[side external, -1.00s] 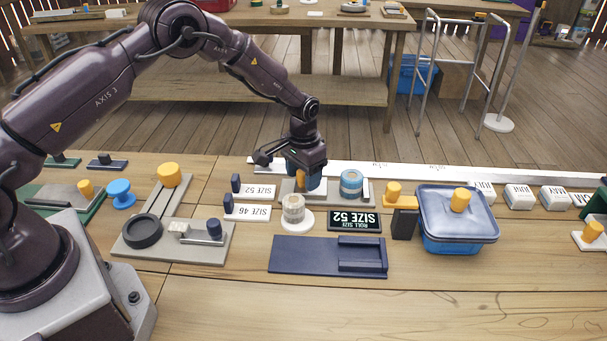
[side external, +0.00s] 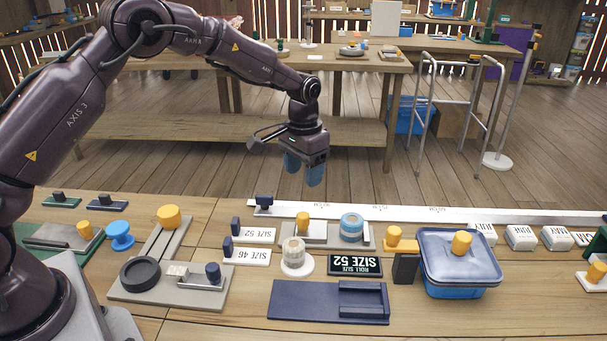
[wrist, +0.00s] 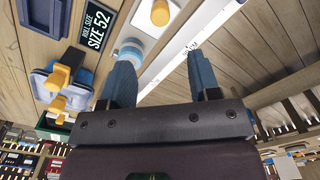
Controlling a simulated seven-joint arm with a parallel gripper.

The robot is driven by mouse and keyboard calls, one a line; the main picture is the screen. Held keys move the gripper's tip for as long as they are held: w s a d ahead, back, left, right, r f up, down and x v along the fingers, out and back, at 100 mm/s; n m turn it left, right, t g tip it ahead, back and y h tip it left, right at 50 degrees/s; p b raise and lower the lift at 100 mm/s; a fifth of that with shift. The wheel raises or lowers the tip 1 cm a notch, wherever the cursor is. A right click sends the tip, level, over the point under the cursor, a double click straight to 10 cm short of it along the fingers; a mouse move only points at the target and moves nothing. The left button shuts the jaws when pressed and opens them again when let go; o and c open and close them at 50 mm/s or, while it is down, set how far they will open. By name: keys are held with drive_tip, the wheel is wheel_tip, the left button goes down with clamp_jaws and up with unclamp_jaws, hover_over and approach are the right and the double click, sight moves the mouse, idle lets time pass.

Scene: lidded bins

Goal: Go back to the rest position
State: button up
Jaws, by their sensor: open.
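My gripper (side external: 304,172) is raised above and behind the back edge of the workbench, with blue fingertips pointing down. In the wrist view its two blue fingers (wrist: 160,80) are spread apart with nothing between them. Below it on the bench, a grey plate (side external: 330,243) carries a yellow knob (side external: 303,223) and a blue-rimmed roll (side external: 352,227). The yellow knob stands apart from the fingers.
A blue lidded bin (side external: 459,262) with a yellow knob stands at the right. A navy tray (side external: 310,302), a black SIZE 52 sign (side external: 355,265) and a white-and-tan roll (side external: 294,254) lie in front. A long white ruler (side external: 400,213) runs along the back edge. Air around my gripper is clear.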

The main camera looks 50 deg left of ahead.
drive_tip(key=s+r+t, duration=0.2)
drive_tip(key=s+r, duration=0.4)
drive_tip(key=s, duration=0.4)
drive_tip(key=s+d+r+t, duration=0.1)
drive_tip(key=s+r, duration=0.5)
drive_tip(key=s, duration=0.4)
drive_tip(key=s+d+r+t, duration=0.1)
drive_tip(key=s+r+t, duration=0.1)
drive_tip(key=s+r, duration=0.5)
drive_tip(key=s, duration=0.4)
drive_tip(key=shift+d+t, duration=0.25)
drive_tip(key=shift+t, duration=0.05)
